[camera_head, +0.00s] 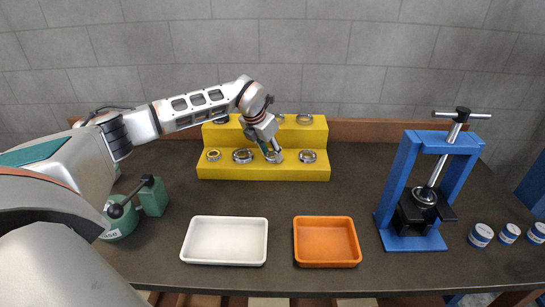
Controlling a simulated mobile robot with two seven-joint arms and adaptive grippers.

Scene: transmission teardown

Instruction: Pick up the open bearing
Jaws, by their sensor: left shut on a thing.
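A yellow two-step stand (318,172) at the back of the table carries several ring-shaped bearings. My left gripper (270,150) reaches down over its lower step, shut on a grey metal bearing (275,157), which I take to be the open bearing. The fingers partly cover it. It is at the level of the lower step; I cannot tell whether it is lifted clear. My right gripper is not in view.
Other bearings sit beside it on the lower step, at left (242,156) and right (308,156). A white tray (225,263) and an orange tray (327,264) lie in front, both empty. A blue press (395,180) stands right; a green tool (153,196) stands left.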

